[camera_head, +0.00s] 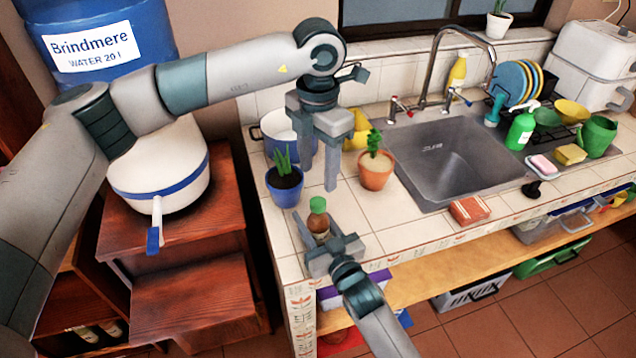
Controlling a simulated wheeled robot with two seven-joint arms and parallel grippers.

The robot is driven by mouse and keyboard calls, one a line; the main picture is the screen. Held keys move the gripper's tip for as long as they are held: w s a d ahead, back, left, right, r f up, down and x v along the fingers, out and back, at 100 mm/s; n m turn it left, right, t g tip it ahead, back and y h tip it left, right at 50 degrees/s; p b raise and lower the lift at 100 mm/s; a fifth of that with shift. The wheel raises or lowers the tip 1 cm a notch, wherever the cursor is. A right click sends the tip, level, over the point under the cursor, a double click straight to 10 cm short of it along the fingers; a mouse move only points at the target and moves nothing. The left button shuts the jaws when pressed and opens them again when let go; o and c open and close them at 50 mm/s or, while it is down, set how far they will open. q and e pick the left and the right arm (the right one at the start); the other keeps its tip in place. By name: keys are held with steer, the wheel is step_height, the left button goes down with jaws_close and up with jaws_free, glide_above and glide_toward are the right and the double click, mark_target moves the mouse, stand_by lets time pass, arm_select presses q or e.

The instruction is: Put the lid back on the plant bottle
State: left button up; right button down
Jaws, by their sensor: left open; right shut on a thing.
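A small brown bottle (319,224) stands upright near the counter's front left corner. A green lid (317,204) shows at its top; I cannot tell if it is seated or only resting there. My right gripper (321,233) reaches in from the front and is shut on the bottle's body, hiding its lower part. My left gripper (318,186) points down from above, open and empty, just behind and above the green lid. It hangs between two potted plants.
A blue plant pot (286,190) and a terracotta plant pot (376,171) stand close on either side of my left gripper. The sink (447,165) is to the right. Bare tiles lie right of the bottle.

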arm_select(q)
steer(key=shift+r, duration=1.9)
arm_select(e)
steer(key=c, duration=1)
jaws_free()
arm_select(q)
steer(key=shift+f, duration=0.1)
arm_select(e)
steer(key=shift+s+d, duration=0.1)
steer(key=shift+s, duration=0.05)
steer(key=shift+s+d+f, duration=0.15)
steer(key=shift+s+d, duration=0.15)
steer(key=shift+s, duration=0.3)
arm_select(q)
step_height(320, 180, down, 4)
steer(key=b, duration=0.4)
arm_select(e)
steer(key=v, duration=1.5)
steer(key=shift+s, duration=0.35)
arm_select(q)
steer(key=shift+f, duration=0.1)
arm_select(e)
steer(key=shift+d, duration=0.2)
